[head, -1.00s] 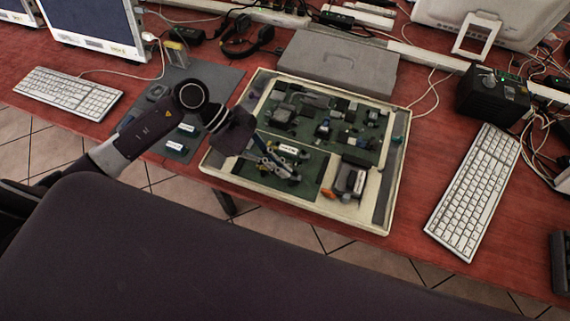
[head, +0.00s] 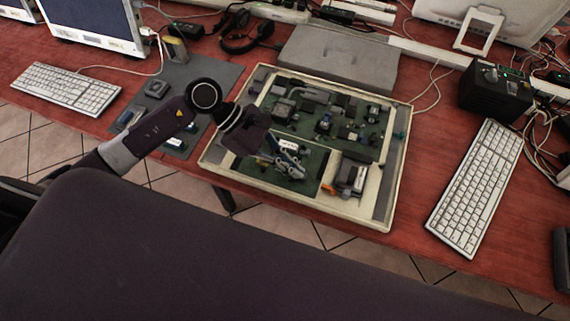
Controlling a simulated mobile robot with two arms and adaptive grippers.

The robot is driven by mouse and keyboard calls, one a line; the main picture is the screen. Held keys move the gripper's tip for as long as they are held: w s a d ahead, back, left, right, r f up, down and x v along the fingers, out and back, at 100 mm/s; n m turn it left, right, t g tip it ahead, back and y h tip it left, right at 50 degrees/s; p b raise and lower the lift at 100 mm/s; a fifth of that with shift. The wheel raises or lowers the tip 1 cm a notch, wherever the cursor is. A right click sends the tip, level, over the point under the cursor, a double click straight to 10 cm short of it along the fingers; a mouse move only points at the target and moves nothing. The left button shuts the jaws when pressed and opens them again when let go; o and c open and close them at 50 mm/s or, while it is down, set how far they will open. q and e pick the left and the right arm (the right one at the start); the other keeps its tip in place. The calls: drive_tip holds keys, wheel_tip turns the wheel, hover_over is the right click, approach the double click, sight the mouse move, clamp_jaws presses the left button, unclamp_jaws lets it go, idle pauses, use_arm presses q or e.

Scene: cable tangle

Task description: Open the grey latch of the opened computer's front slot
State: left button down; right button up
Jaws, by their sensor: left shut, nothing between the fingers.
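The opened computer (head: 386,205) lies flat on the red desk as a shallow cream case with green boards inside. Its smaller front board (head: 310,184) is partly covered by my left gripper (head: 294,166). That gripper comes in from the left, points down to the right, and is shut and empty over this board. A white-labelled part shows beside its fingers. I cannot make out the front slot or its grey latch; the fingers may hide them. Whether the fingertips touch anything is unclear. My right gripper is not in view.
A dark drive-like block (head: 351,175) sits in the case's front right corner. A grey cover (head: 338,57) lies behind the case. A grey mat (head: 214,74) with small parts is to the left, a white keyboard (head: 478,190) to the right. Cables run along the back.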

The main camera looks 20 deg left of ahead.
use_arm(q)
drive_tip(key=v, duration=1.2)
idle(0.4)
